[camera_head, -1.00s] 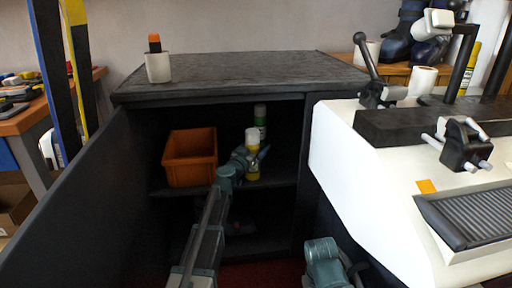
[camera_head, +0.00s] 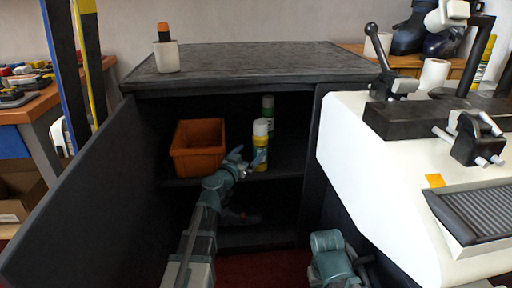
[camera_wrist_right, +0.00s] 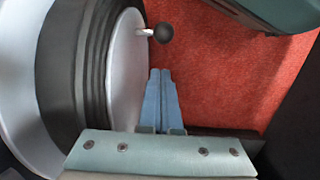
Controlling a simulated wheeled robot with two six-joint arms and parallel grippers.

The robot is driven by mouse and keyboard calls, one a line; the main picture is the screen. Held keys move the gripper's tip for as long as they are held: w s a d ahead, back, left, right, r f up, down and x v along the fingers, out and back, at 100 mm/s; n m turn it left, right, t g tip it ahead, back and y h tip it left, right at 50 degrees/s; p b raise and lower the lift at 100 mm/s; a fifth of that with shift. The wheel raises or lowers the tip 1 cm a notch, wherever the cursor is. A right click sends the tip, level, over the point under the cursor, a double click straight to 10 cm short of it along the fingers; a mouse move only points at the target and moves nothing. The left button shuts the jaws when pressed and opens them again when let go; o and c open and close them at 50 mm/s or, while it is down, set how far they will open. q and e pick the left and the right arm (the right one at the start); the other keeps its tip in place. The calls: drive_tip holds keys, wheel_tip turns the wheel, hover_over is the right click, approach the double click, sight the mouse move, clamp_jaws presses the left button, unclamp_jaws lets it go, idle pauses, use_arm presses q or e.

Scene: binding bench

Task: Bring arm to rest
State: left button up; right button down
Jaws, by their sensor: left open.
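My left gripper (camera_head: 248,158) is open inside the dark cabinet, just in front of a spray bottle (camera_head: 261,146) with a white cap and yellow label. The bottle stands upright on the shelf; the gripper overlaps its left edge in the picture, and I cannot tell whether they touch. My right gripper (camera_wrist_right: 160,101) shows in the right wrist view with its two blue fingers together and nothing between them, above a red floor. In the head view only part of my right arm shows, low in the middle.
An orange bin (camera_head: 198,148) and a green bottle (camera_head: 268,107) share the shelf. The cabinet door (camera_head: 90,200) stands open at the left. A white cup (camera_head: 166,57) is on the cabinet top (camera_head: 250,64). A white machine (camera_head: 370,180) stands close at the right. A wheel (camera_wrist_right: 95,65) is beside the right gripper.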

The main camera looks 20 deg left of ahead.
use_arm(q)
drive_tip(key=s+d+f+m+g+h, duration=0.3)
drive_tip(key=s+d+f+g+h, duration=0.1)
drive_tip(key=s+d+f+g, duration=0.7)
drive_tip(key=s+a+f+n+g+y, duration=0.25)
drive_tip(key=s+f+y, duration=0.2)
drive_tip(key=s, duration=0.35)
drive_tip(key=s+a+f+n+g+y, duration=0.1)
drive_tip(key=s+f+n+g+y, duration=0.2)
drive_tip(key=s+f, duration=0.35)
drive_tip(key=s+d+r+m+g+y+p, duration=0.1)
drive_tip(key=s+d+r+m+p, duration=0.45)
drive_tip(key=d+r+p, duration=0.7)
wheel_tip(320, 180, up, 37)
drive_tip(key=s+a+n+p, duration=0.1)
drive_tip(key=p, duration=3.6)
drive_tip(key=shift+s+a+r, duration=0.15)
drive_tip(key=shift+s+a, duration=0.15)
drive_tip(key=shift+c, duration=0.2)
